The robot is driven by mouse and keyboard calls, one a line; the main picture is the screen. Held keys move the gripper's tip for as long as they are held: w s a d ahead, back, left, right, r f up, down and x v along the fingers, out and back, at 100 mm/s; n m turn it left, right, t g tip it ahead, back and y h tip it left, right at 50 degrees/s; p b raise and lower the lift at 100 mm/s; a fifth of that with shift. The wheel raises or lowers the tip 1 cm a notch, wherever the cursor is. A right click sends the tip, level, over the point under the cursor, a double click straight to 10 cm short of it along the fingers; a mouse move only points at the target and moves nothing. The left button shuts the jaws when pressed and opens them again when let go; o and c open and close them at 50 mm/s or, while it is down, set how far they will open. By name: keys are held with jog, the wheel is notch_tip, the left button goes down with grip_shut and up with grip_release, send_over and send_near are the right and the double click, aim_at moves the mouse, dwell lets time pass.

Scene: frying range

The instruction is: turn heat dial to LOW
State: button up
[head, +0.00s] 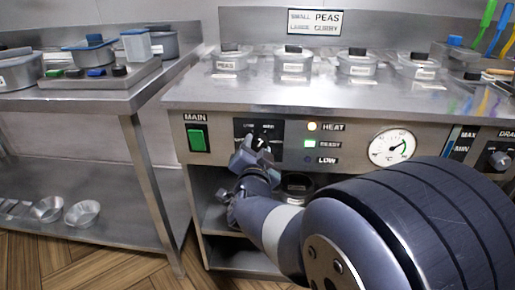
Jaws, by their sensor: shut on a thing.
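The heat dial (265,134) sits on a black plate on the front panel of the range, to the right of the green MAIN switch (198,138). My gripper (258,143) reaches up to the dial from below and is shut on it. The gripper covers much of the dial, so its setting cannot be read.
A round temperature gauge (392,147) and a DRAIN knob (499,159) are further right on the panel. Several lidded pots stand on the steel top (330,92). A steel side table (75,97) stands at the left. My arm fills the lower right.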

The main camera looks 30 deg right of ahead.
jog(key=n+p, duration=0.3)
jog(key=n, duration=0.2)
jog(key=shift+r, duration=0.15)
jog(key=n+p, duration=0.3)
jog(key=n, duration=0.3)
jog(key=shift+n, duration=0.3)
dwell(0.4)
jog(key=o, duration=1)
jog(key=shift+s, duration=0.1)
